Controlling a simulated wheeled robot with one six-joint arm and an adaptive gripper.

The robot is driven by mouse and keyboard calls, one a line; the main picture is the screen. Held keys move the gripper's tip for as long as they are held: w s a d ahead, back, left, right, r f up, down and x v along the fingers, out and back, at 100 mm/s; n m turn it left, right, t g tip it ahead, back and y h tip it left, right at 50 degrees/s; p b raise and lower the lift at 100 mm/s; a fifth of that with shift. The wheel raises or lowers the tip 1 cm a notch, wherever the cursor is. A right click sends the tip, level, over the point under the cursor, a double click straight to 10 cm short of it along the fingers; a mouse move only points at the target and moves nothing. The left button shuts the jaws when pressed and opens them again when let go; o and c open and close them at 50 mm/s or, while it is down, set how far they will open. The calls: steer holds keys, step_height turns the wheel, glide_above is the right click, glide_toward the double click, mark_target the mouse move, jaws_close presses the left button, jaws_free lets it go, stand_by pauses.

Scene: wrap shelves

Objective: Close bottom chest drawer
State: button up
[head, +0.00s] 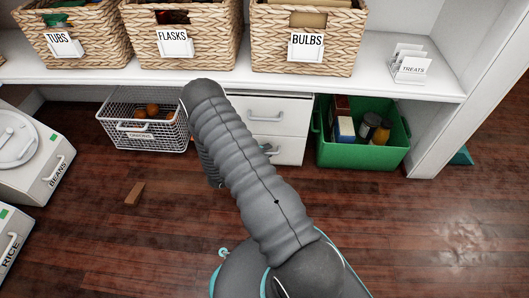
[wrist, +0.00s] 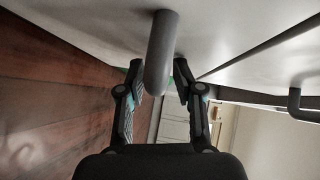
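The white chest (head: 291,101) stands under the shelf, partly hidden by my arm in the head view. Its bottom drawer (head: 291,153) has a grey bar handle, seen at close range in the wrist view (wrist: 161,50). I cannot tell how far this drawer is pulled out. The wrist view is turned, with the floor at left. My gripper (wrist: 160,75) has one finger on each side of the bottom handle, with narrow gaps showing, so it looks open around it. The upper drawer (head: 289,112) has a handle further right in the wrist view (wrist: 294,103). My gripper is hidden in the head view.
A wire basket (head: 120,133) stands left of the chest and a green bin (head: 365,155) right of it. A brown block (head: 135,194) lies on the wooden floor. White containers (head: 35,150) stand at far left. The floor at front right is clear.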

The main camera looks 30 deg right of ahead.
steer(key=shift+a, duration=0.15)
steer(key=v, duration=1.1)
steer(key=shift+a, duration=0.4)
steer(key=shift+s, duration=0.1)
